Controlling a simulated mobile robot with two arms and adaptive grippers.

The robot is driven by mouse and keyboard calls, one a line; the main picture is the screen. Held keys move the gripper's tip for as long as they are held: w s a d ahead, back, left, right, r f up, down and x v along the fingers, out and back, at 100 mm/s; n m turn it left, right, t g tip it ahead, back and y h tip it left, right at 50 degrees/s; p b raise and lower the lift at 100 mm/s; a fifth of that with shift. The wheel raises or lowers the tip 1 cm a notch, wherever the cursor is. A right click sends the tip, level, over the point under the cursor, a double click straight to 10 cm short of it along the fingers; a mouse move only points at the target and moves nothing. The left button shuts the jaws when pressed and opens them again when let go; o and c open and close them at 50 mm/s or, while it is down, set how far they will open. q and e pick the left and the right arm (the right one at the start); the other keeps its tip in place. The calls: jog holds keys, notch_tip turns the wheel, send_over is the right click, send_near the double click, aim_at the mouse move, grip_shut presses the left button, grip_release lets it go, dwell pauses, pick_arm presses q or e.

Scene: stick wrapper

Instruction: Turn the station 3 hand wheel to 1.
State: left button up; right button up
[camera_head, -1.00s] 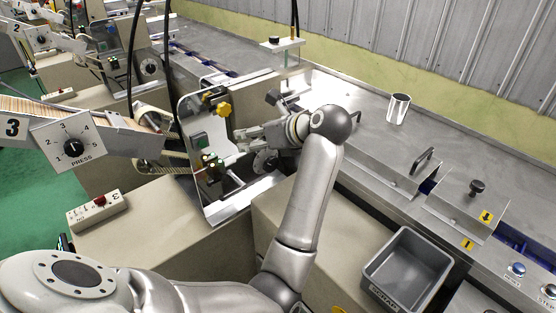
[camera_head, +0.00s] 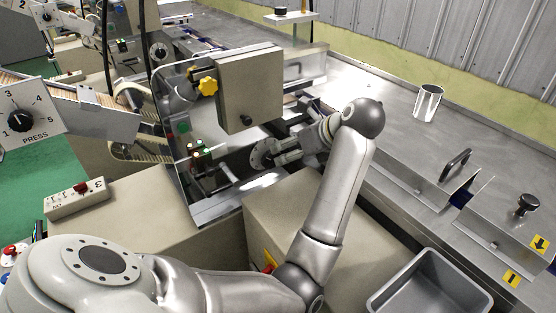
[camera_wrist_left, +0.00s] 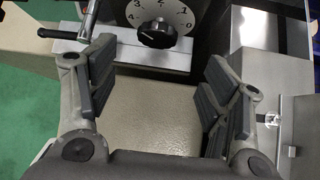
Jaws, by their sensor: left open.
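The station 3 hand wheel shows in the head view as a grey disc (camera_head: 262,153) low on the machine's front. In the left wrist view it appears to be the black knob (camera_wrist_left: 157,34) on a pale numbered dial (camera_wrist_left: 183,17), at the top, beyond the fingers. The knob's exact setting is too small to read surely. My left gripper (camera_head: 284,150) is beside the disc, at its right. In the left wrist view the left gripper (camera_wrist_left: 162,76) is open and empty, its fingers apart and short of the knob. My right gripper is not in view.
A PRESS dial (camera_head: 20,120) is at the left. A black-handled lever (camera_wrist_left: 62,32) sits left of the dial. A grey bin (camera_head: 430,285) and a metal cup (camera_head: 428,102) are right.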

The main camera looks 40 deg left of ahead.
aim_at(273, 158)
pick_arm(q)
jog(key=x, duration=0.5)
jog(key=p+x, duration=0.1)
jog(key=x, duration=0.3)
jog(key=shift+s+a+f, duration=0.15)
jog(key=shift+a+f, duration=0.05)
jog(key=shift+a, duration=0.25)
jog(key=c, duration=1)
jog(key=shift+w+d+f+m+g+y+b, duration=0.15)
jog(key=shift+m+g+y+b, duration=0.4)
jog(key=shift+g, duration=0.5)
jog(key=shift+w+a+r+m+g+y+b, duration=0.1)
jog(key=shift+w+m+g+y+b, duration=0.2)
jog(key=shift+m+g, duration=0.55)
jog(key=shift+c, duration=0.2)
jog(key=shift+s, duration=0.1)
